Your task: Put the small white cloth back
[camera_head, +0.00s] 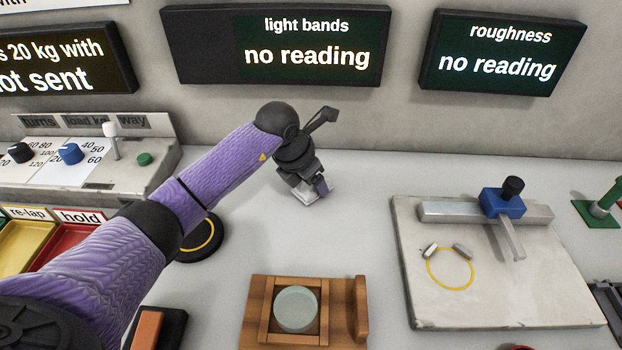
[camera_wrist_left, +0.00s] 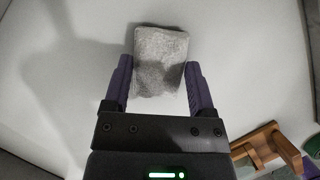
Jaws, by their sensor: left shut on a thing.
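The small white cloth (camera_wrist_left: 160,58) shows as a folded greyish-white pad between the two fingers of my left gripper (camera_wrist_left: 158,85) in the left wrist view. The gripper is shut on it. In the head view my left gripper (camera_head: 316,190) points down at the back middle of the table, and a pale edge of the cloth shows under it. The cloth is at or just above the table top; I cannot tell if it touches. The fingers hide part of it in the head view. My right gripper is not in view.
A wooden holder (camera_head: 257,312) with a pale round disc (camera_head: 296,309) stands in front. A stone plate (camera_head: 420,290) with a blue-clamped gauge (camera_head: 503,203) is at right. A control box (camera_head: 150,180) and yellow and red trays (camera_head: 25,243) are left. White table around the gripper is clear.

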